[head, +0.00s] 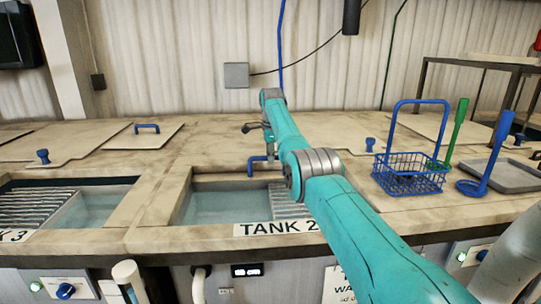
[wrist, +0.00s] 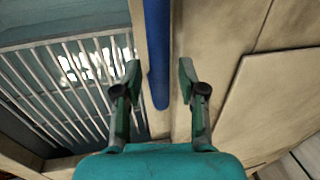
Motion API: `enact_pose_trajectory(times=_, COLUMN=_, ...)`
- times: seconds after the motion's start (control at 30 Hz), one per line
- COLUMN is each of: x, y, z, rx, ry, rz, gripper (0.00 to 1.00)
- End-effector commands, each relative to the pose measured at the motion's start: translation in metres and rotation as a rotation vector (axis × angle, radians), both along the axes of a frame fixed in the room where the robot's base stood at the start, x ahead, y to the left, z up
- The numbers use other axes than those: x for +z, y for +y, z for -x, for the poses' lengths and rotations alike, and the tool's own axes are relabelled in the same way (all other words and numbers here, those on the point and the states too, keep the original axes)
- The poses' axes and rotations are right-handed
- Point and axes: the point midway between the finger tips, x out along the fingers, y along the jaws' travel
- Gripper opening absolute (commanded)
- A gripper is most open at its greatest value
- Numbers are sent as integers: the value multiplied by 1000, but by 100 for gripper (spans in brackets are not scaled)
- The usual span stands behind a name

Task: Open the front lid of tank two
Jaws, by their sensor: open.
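Tank two (head: 215,206), labelled "TANK 2" (head: 270,229), has its front opening uncovered, with water and a metal grating (head: 286,199) showing. A blue handle (head: 257,167) stands at the back edge of this opening. My gripper (head: 258,131) is above and near the handle, pointing down, partly hidden by my arm. In the wrist view my gripper (wrist: 160,72) is open and empty. The blue handle (wrist: 157,50) shows as a bar between the fingers, nearer the left one; contact cannot be told. The front lid's outline is unclear, partly hidden by my arm.
Tank three (head: 95,207) is open at the left. A lid with a blue handle (head: 147,128) lies behind it. A blue wire basket (head: 408,178), a green-handled tool (head: 457,122) and a grey tray (head: 505,178) stand at the right.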

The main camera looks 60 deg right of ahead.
Motion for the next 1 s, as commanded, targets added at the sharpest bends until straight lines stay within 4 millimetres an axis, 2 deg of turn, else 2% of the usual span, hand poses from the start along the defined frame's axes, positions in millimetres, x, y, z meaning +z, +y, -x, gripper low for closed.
enact_pose_trajectory(times=0.27, x=0, y=0, z=0, rx=0, ry=1, rz=1, gripper=46)
enact_pose_trajectory(times=0.43, x=11, y=1, z=1, rx=0, ry=-1, rz=2, gripper=46)
enact_pose_trajectory(times=0.8, x=79, y=11, z=10, rx=0, ry=-2, rz=2, gripper=46)
enact_pose_trajectory(times=1.0, x=106, y=15, z=13, rx=0, ry=0, rz=1, gripper=46)
